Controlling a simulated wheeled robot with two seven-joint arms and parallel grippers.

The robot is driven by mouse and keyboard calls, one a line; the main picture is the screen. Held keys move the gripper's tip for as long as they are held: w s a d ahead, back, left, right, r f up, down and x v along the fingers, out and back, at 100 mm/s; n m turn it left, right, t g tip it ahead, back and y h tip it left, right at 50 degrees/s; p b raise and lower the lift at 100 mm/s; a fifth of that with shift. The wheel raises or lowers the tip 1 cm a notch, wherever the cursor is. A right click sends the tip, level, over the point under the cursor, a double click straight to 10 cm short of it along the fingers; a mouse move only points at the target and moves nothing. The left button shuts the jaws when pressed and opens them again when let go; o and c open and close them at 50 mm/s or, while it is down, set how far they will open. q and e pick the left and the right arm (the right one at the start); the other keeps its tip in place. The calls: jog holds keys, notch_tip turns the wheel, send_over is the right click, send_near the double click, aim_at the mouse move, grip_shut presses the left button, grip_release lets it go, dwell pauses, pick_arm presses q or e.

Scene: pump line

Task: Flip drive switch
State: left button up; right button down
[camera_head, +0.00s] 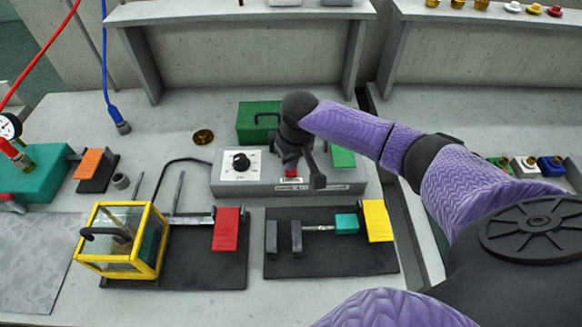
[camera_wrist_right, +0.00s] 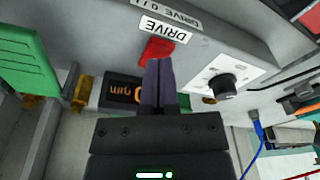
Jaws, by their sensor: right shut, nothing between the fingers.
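The grey control box (camera_head: 228,187) stands in the middle of the bench, with a dial on its left part. The red drive switch (camera_wrist_right: 157,50) sits on the box by a white label reading DRIVE (camera_wrist_right: 165,29). In the head view a little red of the switch (camera_head: 291,173) shows below my right gripper (camera_head: 297,163). My right gripper is shut and empty. In the right wrist view its closed fingertips (camera_wrist_right: 159,64) are right at the switch; I cannot tell whether they touch it. My left gripper is in neither view.
A green box with a handle (camera_head: 251,124) stands behind the control box. In front are a yellow-framed clear guard (camera_head: 160,262), a red block (camera_head: 227,230) and a black plate with a yellow block (camera_head: 377,221). A shelf (camera_head: 240,14) spans the back.

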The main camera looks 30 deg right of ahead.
jog(key=shift+f+b, duration=0.3)
jog(key=shift+f, duration=0.4)
dwell(0.3)
notch_tip(320, 180, up, 7)
jog(key=p, duration=0.8)
jog(key=shift+r, duration=0.15)
